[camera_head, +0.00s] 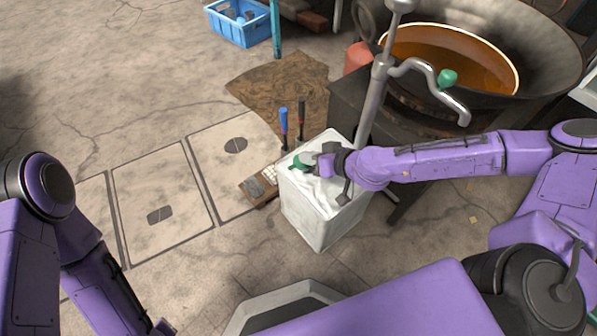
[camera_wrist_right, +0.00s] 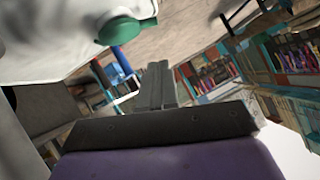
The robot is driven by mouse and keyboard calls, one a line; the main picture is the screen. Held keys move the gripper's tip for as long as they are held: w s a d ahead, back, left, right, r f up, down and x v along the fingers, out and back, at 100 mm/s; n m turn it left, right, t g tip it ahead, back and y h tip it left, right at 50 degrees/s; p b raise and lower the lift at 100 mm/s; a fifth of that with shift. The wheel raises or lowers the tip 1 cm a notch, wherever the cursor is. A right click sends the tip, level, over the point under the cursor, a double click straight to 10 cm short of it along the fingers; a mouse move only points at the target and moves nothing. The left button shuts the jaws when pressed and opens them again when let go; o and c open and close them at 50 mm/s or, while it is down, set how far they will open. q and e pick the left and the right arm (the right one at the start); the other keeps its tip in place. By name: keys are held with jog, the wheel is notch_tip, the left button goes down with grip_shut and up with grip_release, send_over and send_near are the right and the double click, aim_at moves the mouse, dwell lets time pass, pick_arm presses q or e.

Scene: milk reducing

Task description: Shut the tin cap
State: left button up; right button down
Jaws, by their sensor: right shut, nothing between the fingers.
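A white tin (camera_head: 322,214) stands on the floor near the middle of the head view. Its green cap (camera_head: 301,162) is at the far left part of its top. My right gripper (camera_head: 318,163) is over the tin's top, close beside the cap, with its fingers shut and empty. In the right wrist view the shut fingers (camera_wrist_right: 158,84) show below the green cap (camera_wrist_right: 120,30) and the white tin (camera_wrist_right: 50,35), apart from the cap in the picture. I cannot tell whether the cap is fully down. My left arm is at the lower left; its gripper is not clearly in view.
A large wok (camera_head: 545,85) with orange liquid stands at the back right. A pipe (camera_head: 375,95) with a green-handled tap rises behind the tin. Blue-handled (camera_head: 283,125) and dark-handled tools stand behind the tin. A blue crate (camera_head: 238,30) is far back. The left floor is clear.

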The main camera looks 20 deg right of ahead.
aim_at(291, 168)
jog(key=f+b, duration=0.1)
jog(key=w+a+f+b, duration=0.1)
jog(key=f, duration=0.1)
jog(key=a+f, duration=0.1)
jog(key=shift+w+a+f+b, duration=0.15)
jog(key=shift+w+f+b, duration=0.05)
jog(key=shift+f+b, duration=0.2)
jog(key=shift+r, duration=0.1)
jog(key=shift+a, duration=0.1)
jog(key=shift+a+f, duration=0.2)
jog(key=shift+f, duration=0.05)
jog(key=shift+s+a+f+n+h+p, duration=0.15)
jog(key=shift+f+n+h+p, duration=0.25)
jog(key=shift+p, duration=0.4)
jog(key=shift+f, duration=0.2)
